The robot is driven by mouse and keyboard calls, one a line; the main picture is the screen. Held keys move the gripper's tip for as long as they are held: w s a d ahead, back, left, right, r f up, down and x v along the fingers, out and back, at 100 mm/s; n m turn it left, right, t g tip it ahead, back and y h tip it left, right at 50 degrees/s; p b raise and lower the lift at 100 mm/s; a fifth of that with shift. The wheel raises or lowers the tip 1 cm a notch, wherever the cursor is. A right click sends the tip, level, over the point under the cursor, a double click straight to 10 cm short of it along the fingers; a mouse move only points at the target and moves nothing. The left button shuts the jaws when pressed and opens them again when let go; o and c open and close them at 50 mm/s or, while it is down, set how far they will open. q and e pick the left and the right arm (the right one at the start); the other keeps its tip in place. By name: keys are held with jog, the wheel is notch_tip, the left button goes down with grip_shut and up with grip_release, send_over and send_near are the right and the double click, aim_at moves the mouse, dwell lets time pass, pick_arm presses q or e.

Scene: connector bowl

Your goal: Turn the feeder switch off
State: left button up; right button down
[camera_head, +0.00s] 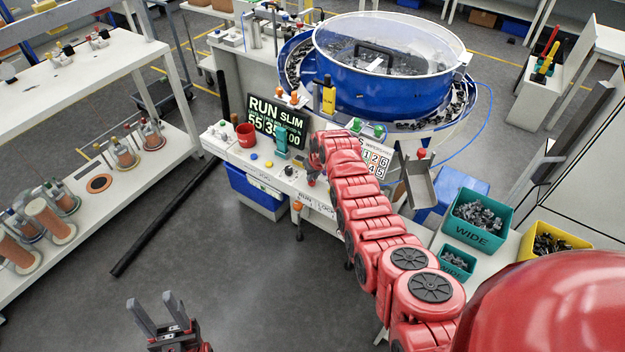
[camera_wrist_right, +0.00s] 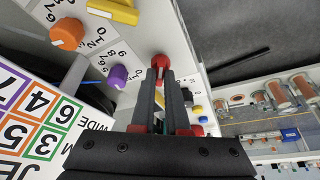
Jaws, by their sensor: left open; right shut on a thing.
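A red round knob (camera_wrist_right: 160,61) on the white control panel (camera_wrist_right: 145,32) shows in the right wrist view. My right gripper (camera_wrist_right: 160,74) is at this knob with its fingertips closed on it. Which way the knob points is hard to tell behind the fingertips. In the head view my right arm reaches to the panel beside the blue bowl feeder (camera_head: 385,85) and hides the knob. My left gripper (camera_head: 160,312) is open and empty above the floor, away from the panel. I cannot read a label naming the feeder switch.
An orange knob (camera_wrist_right: 67,33), a purple knob (camera_wrist_right: 118,76) and a yellow handle (camera_wrist_right: 113,11) stand close by. Teal bins (camera_head: 480,220) sit at the right.

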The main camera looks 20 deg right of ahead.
jog(key=n+b, duration=0.2)
jog(key=b, duration=0.3)
jog(key=n+y+b, duration=0.1)
jog(key=n+b, duration=0.1)
jog(key=b, duration=0.3)
jog(key=n+g+y+b, duration=0.1)
jog(key=n+b, duration=0.2)
jog(key=b, duration=0.2)
jog(key=shift+d+f+b, duration=0.25)
jog(key=shift+f+b, duration=0.05)
jog(key=shift+b, duration=0.1)
jog(key=shift+r+n+y+b, duration=0.2)
jog(key=shift+n+y+b, duration=0.25)
jog(key=shift+b, duration=0.75)
jog(key=shift+w, duration=0.1)
jog(key=c, duration=0.9)
grip_release()
jog(key=shift+r, duration=0.1)
